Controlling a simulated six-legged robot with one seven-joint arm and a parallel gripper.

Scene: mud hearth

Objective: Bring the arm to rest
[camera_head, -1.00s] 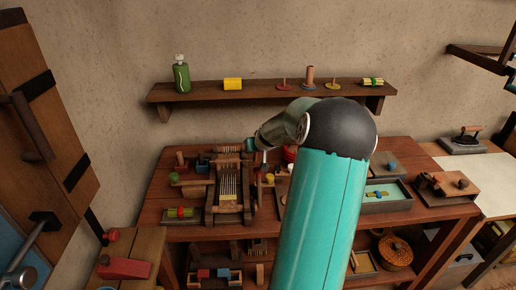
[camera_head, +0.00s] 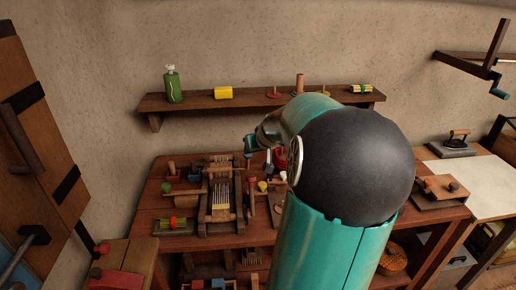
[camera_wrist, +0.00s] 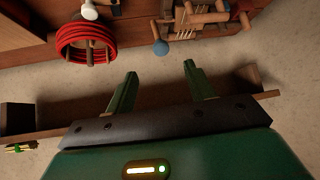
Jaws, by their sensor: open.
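My gripper (camera_wrist: 158,88) shows in the wrist view with its two green fingers spread wide apart and nothing between them. In the head view, my teal arm with its black joint fills the middle right and hides part of the table. The end of the arm (camera_head: 258,143) is folded beyond the joint, above the wooden table (camera_head: 150,200); its fingertips are hard to make out there.
A wooden loom-like frame (camera_head: 220,205) stands on the table. A red coil (camera_wrist: 86,38) shows in the wrist view. A wooden door (camera_head: 40,130) is at the left.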

